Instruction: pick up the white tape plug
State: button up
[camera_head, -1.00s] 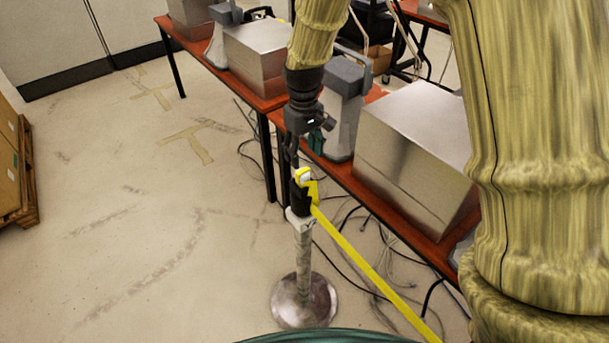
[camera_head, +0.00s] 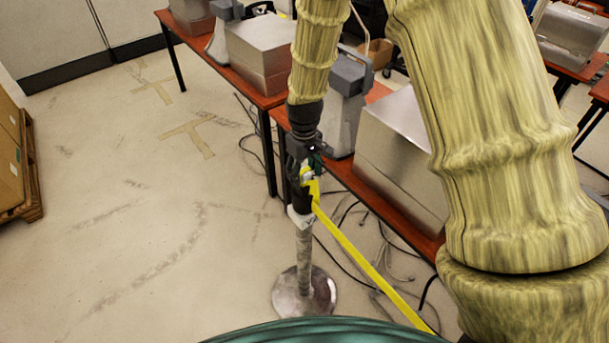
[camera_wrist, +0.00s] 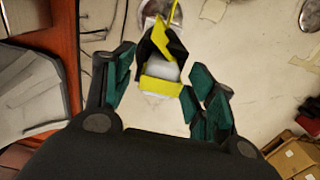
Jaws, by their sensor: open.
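The white tape plug (camera_wrist: 163,68) is at the top of the stanchion post in the wrist view, framed by yellow tape (camera_wrist: 163,88) and the post's black head (camera_wrist: 176,48). My gripper (camera_wrist: 158,88) is open, with one teal-padded finger on each side of the plug. A gap shows between the plug and each finger. In the head view my gripper (camera_head: 304,168) is at the post's head, and the plug is mostly hidden there. The yellow tape (camera_head: 355,252) runs from the head down to the lower right.
The stanchion's round metal base (camera_head: 304,294) stands on the floor. Red tables (camera_head: 345,180) with metal boxes (camera_head: 398,150) stand close on the right. Dark cables (camera_head: 380,270) lie on the floor beneath.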

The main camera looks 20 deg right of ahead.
jog(key=shift+f, duration=0.2)
jog(key=shift+c, duration=0.4)
jog(key=c, duration=1)
jog(key=shift+r, duration=0.2)
